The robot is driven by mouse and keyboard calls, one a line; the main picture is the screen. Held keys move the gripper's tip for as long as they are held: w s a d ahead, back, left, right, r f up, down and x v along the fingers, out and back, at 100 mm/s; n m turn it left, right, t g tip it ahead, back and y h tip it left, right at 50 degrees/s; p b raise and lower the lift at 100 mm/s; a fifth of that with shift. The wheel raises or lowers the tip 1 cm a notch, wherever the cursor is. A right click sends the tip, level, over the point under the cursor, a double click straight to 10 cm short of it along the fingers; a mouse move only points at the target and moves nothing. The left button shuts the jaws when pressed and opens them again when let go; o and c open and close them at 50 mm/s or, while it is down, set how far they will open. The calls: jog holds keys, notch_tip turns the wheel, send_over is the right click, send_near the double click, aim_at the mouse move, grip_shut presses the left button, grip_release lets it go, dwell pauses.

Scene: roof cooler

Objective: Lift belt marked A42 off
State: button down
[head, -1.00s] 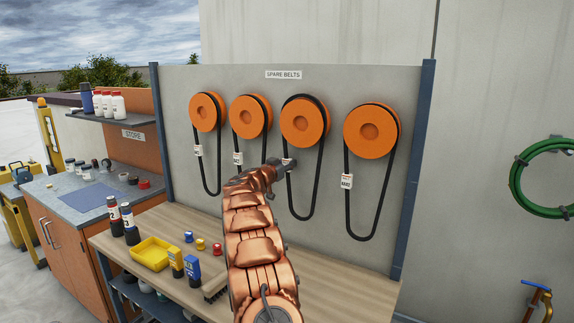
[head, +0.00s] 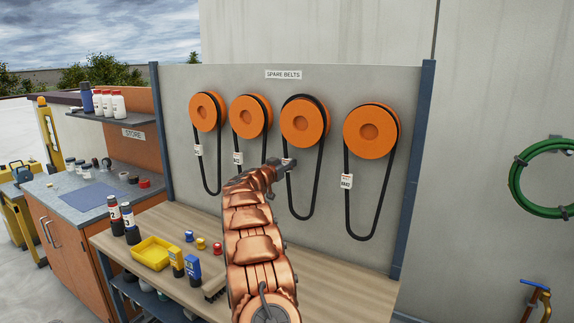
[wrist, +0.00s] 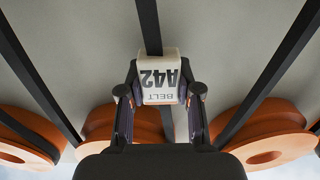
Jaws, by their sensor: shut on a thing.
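The belt marked A42 is the black loop (head: 300,216) hanging from the third orange wheel (head: 304,122) from the left on the grey board. Its white tag (wrist: 158,80) reads "BELT A42" upside down in the wrist view, with the black strand (wrist: 149,28) running on past it. My gripper (head: 281,165) is at the belt's left strand, below the wheel. In the wrist view my gripper's two dark fingers (wrist: 160,95) stand on either side of the tag, shut on the tagged strand. The belt still loops over its wheel. My gripper partly hides the tag in the head view.
Similar tagged belts hang on the neighbouring wheels: one close left (head: 249,117), one to the right (head: 371,130). The wooden bench (head: 330,275) below holds a yellow tray (head: 151,253), bottles and small caps at left. A blue post (head: 412,175) edges the board at right.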

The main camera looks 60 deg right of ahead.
jog(key=shift+a, duration=0.2)
jog(key=shift+s+a+b, duration=0.1)
jog(key=shift+a+b, duration=0.7)
jog(key=shift+a, duration=1.45)
jog(key=a+r, duration=0.1)
jog(key=a, duration=1.1)
jog(key=shift+s, duration=0.25)
dwell(2.3)
jog(key=shift+w+a, duration=0.1)
dwell(0.6)
